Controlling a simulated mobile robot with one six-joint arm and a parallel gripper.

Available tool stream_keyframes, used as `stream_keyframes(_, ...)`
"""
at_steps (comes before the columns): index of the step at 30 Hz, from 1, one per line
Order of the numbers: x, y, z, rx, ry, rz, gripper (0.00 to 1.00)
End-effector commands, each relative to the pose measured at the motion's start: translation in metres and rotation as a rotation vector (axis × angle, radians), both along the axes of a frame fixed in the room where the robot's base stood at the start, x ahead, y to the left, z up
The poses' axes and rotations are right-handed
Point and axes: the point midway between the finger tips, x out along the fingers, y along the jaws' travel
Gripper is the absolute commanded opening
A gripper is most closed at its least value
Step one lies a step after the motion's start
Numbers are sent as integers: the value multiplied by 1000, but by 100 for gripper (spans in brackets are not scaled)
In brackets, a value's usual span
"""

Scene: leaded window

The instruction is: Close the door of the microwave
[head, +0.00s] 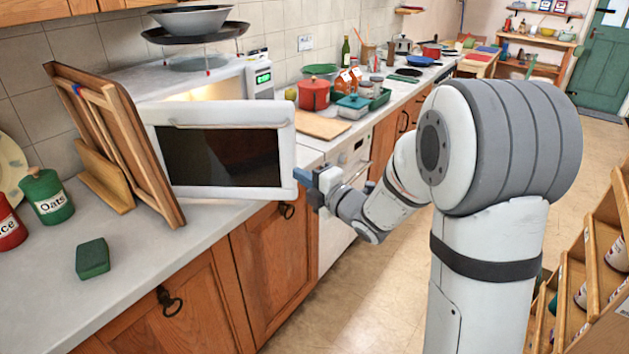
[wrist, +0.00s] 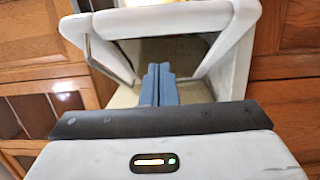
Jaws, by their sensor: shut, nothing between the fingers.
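The white microwave (head: 258,66) stands on the counter with its inside lit and a green display at its right. Its door (head: 222,157) is open, swung out toward the counter's front; it has a white frame and dark pane. In the wrist view the door (wrist: 215,20) fills the space ahead of the fingers, its pale frame around a dark opening. My gripper (head: 303,178) is at the door's right edge, low down. Its blue fingers (wrist: 158,70) are together and hold nothing. I cannot tell whether they touch the door.
A wooden rack (head: 120,150) leans close to the door's left side. A green oats tin (head: 47,196) and green sponge (head: 92,258) are on the counter at left. A red pot (head: 314,95) and cutting board (head: 322,125) lie right of the microwave. Pans sit above it.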

Motion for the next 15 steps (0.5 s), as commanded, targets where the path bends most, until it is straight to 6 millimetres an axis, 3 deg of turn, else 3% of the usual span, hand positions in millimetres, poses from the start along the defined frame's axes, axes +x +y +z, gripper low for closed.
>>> stream_keyframes(3, 19, 19, 2, 1, 2, 5, 0)
stream_keyframes(9, 46, 13, 2, 0, 0, 1, 0)
stream_keyframes(15, 55, 12, 0, 1, 1, 2, 0)
